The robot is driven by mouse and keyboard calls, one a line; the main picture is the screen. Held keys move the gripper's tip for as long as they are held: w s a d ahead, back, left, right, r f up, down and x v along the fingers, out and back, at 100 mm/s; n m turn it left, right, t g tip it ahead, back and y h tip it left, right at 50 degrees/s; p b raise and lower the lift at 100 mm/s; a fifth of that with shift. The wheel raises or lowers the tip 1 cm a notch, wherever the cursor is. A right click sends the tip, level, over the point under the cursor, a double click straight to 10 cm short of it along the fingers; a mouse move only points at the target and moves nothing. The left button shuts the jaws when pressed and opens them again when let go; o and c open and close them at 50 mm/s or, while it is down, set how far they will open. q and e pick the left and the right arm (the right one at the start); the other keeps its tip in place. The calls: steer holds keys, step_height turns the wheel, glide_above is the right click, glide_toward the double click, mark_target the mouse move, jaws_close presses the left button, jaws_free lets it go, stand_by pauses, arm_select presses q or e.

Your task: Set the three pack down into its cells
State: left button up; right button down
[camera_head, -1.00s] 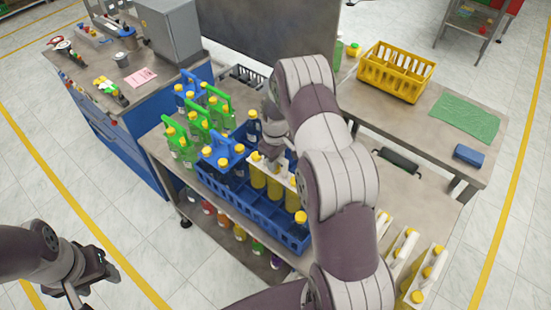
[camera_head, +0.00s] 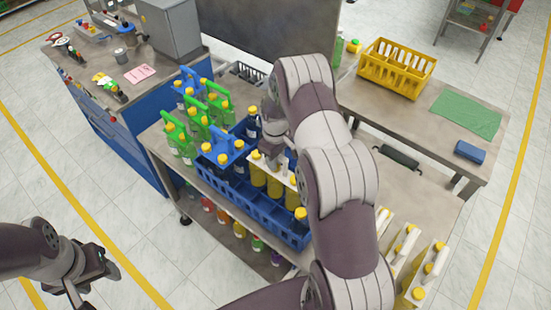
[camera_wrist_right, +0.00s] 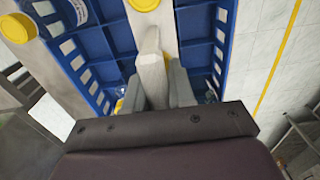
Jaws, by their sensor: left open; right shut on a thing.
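The three pack is a white carrier (camera_head: 285,178) with yellow bottles under yellow caps. In the head view it is upright over the middle of the blue crate (camera_head: 262,213), its lower part hidden behind the crate's near wall. My right gripper (camera_wrist_right: 157,88) is shut on the carrier's pale handle, with a finger on each side. The crate's empty cells show on both sides of the carrier in the right wrist view (camera_wrist_right: 198,50). Whether the bottles touch the crate floor cannot be told. My left gripper (camera_head: 98,275) is open and empty, away from the table at lower left.
A blue carrier pack (camera_head: 222,150) stands in the crate's left part; a single yellow-capped bottle (camera_head: 300,222) is at its near right end. Green carrier packs (camera_head: 197,117) stand behind. White carriers (camera_head: 412,255) stand to the right of my arm. A yellow crate (camera_head: 396,70) is on the back table.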

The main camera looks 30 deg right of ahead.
steer(key=shift+f, duration=0.2)
steer(key=c, duration=1.1)
jaws_free()
steer(key=shift+o, duration=1.1)
steer(key=shift+s, duration=0.1)
step_height(320, 180, up, 12)
steer(key=b, duration=0.3)
steer(key=shift+r+b, duration=0.1)
steer(key=shift+b, duration=0.3)
steer(key=shift+r, duration=0.3)
